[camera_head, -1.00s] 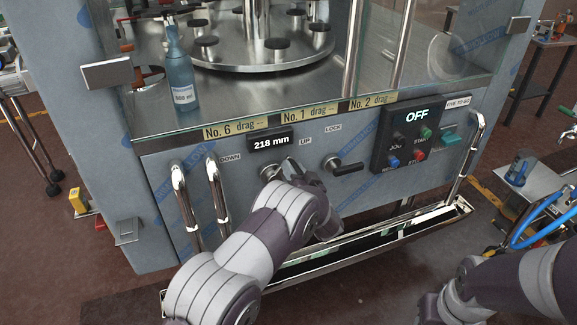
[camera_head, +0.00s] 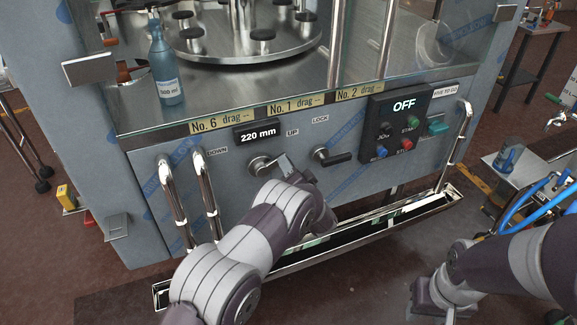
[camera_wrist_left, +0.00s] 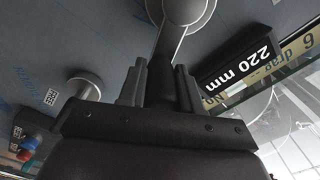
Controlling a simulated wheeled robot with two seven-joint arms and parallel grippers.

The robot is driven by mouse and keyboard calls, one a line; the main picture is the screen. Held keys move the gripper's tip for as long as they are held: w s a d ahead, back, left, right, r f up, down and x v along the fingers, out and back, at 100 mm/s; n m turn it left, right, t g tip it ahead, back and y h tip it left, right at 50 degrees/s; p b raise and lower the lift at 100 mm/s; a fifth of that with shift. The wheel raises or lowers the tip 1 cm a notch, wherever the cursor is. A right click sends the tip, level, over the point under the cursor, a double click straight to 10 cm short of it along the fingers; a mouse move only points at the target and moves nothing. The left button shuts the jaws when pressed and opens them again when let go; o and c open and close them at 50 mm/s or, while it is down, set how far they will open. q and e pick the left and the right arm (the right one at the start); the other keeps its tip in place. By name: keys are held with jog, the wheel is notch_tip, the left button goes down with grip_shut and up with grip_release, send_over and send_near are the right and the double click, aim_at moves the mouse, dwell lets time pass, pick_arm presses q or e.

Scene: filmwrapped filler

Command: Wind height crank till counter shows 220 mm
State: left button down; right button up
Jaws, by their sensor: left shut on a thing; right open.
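The counter (camera_head: 257,134) on the machine's front panel reads 220 mm; it also shows upside down in the left wrist view (camera_wrist_left: 238,70). The height crank (camera_head: 262,165) sits below it, between the DOWN and UP labels. In the left wrist view, the metal crank arm (camera_wrist_left: 172,40) runs to a dark handle (camera_wrist_left: 160,75). My left gripper (camera_wrist_left: 158,88) is shut on that handle, with a finger on each side. In the head view my left wrist hides much of the handle. My right arm shows at the lower right, with its fingers out of sight.
The lock lever (camera_head: 335,158) is right of the crank, close to my left wrist. A control box (camera_head: 402,125) reading OFF is further right. Metal rails (camera_head: 172,205) stand at the left, and a long tray (camera_head: 345,240) juts out below.

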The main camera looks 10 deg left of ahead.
pick_arm(q)
jog(key=c, duration=0.8)
grip_release()
jog(key=p+v, duration=0.1)
jog(key=v, duration=1.1)
jog(key=shift+s+d, duration=0.25)
jog(key=shift+d, duration=0.05)
